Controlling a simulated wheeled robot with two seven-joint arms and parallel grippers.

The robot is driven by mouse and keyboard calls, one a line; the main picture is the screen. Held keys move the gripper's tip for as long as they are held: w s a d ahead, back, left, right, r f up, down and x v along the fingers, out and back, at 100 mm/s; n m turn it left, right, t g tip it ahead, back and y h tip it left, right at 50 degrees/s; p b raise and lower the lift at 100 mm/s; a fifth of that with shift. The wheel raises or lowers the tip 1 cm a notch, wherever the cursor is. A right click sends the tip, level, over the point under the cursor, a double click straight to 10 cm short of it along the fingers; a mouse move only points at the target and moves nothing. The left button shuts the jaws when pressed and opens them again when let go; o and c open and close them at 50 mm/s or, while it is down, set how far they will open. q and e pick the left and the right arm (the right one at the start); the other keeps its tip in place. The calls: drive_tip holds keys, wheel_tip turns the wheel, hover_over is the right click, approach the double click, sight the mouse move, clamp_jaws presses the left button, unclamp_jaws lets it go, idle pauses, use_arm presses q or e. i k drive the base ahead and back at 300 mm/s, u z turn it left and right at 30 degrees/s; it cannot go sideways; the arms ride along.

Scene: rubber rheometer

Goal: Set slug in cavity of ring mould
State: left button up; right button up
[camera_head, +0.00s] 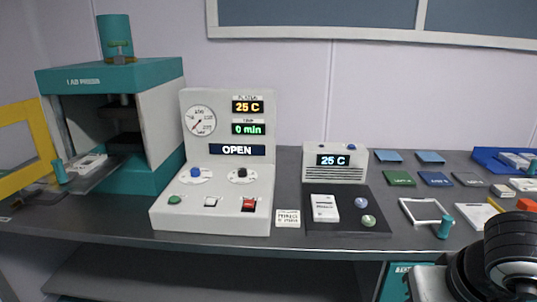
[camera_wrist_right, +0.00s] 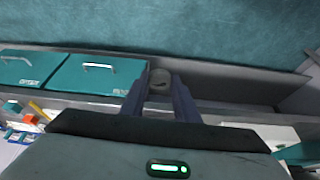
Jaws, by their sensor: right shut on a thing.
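My right gripper (camera_wrist_right: 160,92) is shut on a small grey round piece, which looks like the slug (camera_wrist_right: 160,78), held between the fingertips in the right wrist view. The fingers point out over the bench front, with teal drawers beyond. In the head view my right arm shows at the lower right; its fingertips cannot be made out there. A white square frame with a dark opening, seemingly the ring mould (camera_head: 406,214), lies on the bench right of centre, with a teal-knobbed handle (camera_head: 445,228) at its front right. The slug is apart from it. My left gripper is out of view.
The teal lab press (camera_head: 150,75) stands at the left with a yellow guard (camera_head: 20,125) open beside it. The control console (camera_head: 230,205) reads OPEN. A dark balance-like station (camera_head: 345,225) holds a white block and two small balls. Coloured sample sheets (camera_head: 398,178) lie behind the frame.

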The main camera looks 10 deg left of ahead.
sight(88, 163)
drive_tip(key=k, duration=0.2)
drive_tip(key=u, duration=1.75)
drive_tip(key=i, duration=0.55)
